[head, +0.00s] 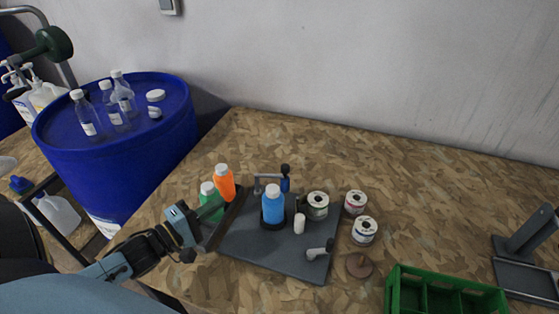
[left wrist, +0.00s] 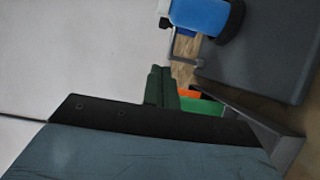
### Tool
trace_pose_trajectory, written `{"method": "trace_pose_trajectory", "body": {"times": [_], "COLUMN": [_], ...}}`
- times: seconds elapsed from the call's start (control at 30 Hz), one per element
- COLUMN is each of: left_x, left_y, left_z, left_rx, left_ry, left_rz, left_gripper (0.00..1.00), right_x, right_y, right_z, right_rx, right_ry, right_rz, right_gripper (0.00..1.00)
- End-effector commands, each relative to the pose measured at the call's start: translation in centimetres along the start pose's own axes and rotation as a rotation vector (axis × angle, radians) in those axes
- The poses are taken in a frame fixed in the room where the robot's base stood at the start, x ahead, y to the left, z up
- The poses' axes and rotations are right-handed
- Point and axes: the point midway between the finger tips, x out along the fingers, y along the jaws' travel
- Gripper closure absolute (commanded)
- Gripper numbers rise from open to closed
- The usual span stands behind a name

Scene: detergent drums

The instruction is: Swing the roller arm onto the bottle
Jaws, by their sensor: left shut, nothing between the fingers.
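The blue bottle (head: 273,207) with a white cap stands upright in a dark holder on the dark plate (head: 262,251). The roller arm (head: 268,178), a thin grey bar with a dark upright end, stands behind the bottle and looks apart from it. In the left wrist view, the blue bottle (left wrist: 205,14) shows at the top, with a grey bar (left wrist: 184,61) just below it. My left gripper (head: 212,237) is shut and empty at the plate's left edge, beside the green bottle. Its dark fingers show in the left wrist view (left wrist: 161,87). My right gripper is not in view.
A dark chute holds an orange bottle (head: 225,184) and a green bottle (head: 209,199) left of the plate. A label spool (head: 317,204), white roller (head: 299,223) and crank handle (head: 319,251) sit on the plate. A green crate (head: 447,280) is at front right. The table's back is clear.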

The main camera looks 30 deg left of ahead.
Motion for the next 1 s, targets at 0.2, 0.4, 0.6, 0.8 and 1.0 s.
{"method": "trace_pose_trajectory", "body": {"times": [0.2, 0.4, 0.6, 0.8, 1.0], "left_x": [0.2, 2.2, 6.0, 9.7, 13.4], "left_y": [0.0, 0.0, 0.0, 0.0, 0.0], "left_z": [0.0, 0.0, 0.0, 0.0, 0.0], "left_rx": [0.002, 0.002, 0.004, 0.003, 0.003], "left_ry": [0.000, 0.000, 0.001, 0.001, 0.001], "left_rz": [0.000, 0.003, 0.004, 0.003, 0.002], "left_gripper": [1.00, 1.00, 1.00, 1.00, 1.00], "right_x": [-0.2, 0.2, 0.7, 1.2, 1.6], "right_y": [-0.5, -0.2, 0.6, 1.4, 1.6], "right_z": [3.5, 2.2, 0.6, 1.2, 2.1], "right_rx": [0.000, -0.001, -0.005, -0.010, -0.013], "right_ry": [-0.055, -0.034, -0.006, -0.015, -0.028], "right_rz": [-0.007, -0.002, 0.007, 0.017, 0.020], "right_gripper": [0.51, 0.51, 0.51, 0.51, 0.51]}}
